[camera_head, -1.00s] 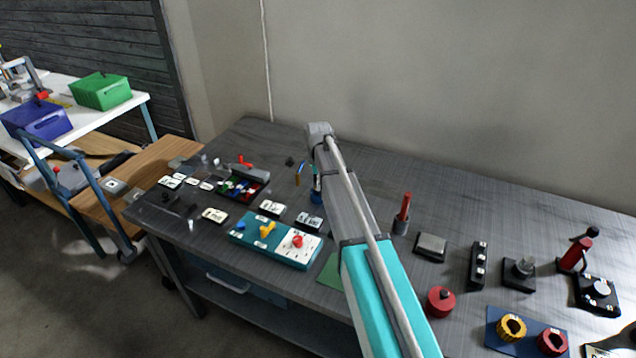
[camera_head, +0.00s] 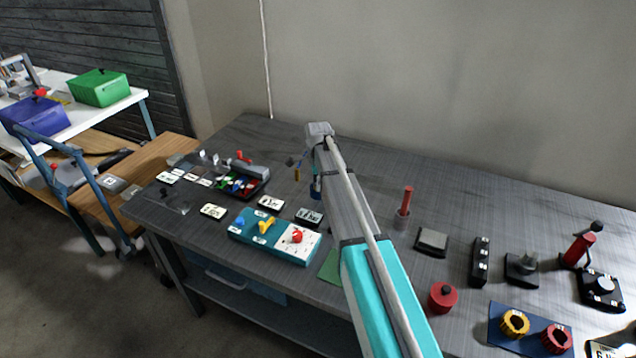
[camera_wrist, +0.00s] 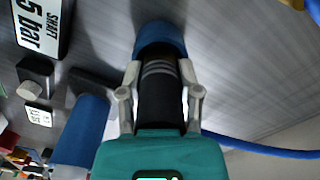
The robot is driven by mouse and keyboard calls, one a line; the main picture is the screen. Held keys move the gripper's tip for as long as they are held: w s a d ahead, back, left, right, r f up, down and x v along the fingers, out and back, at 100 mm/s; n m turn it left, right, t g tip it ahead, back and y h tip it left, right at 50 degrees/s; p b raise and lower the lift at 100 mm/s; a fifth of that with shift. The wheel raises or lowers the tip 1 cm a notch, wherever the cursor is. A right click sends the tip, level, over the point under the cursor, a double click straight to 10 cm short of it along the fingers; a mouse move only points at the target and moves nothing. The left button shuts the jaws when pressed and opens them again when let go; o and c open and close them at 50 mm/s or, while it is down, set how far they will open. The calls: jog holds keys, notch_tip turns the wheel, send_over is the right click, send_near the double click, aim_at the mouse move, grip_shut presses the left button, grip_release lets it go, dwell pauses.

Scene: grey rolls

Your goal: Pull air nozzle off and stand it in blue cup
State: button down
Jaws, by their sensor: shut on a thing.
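In the wrist view my gripper (camera_wrist: 160,72) is shut on the air nozzle (camera_wrist: 160,98), a black cylinder with grey rings. Its far end meets a round blue part (camera_wrist: 158,36); I cannot tell whether it sits inside that part or is joined to it. A second blue cylinder (camera_wrist: 80,132), with a dark piece at its top, stands at the left; I cannot tell which blue thing is the cup. A blue hose (camera_wrist: 262,148) runs off to the right.
A white label plate (camera_wrist: 40,24) and a dark block (camera_wrist: 35,76) lie left of the gripper. In the head view a teal panel (camera_head: 250,242), a parts tray (camera_head: 262,183) and a red-handled tool (camera_head: 406,198) stand around my arm. The tabletop's back is mostly clear.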

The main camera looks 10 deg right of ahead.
jog(key=shift+f, duration=0.25)
jog(key=shift+c, duration=1)
grip_release()
jog(key=shift+r, duration=0.15)
notch_tip(320, 180, up, 8)
jog(key=p, duration=0.8)
jog(key=shift+r, duration=0.1)
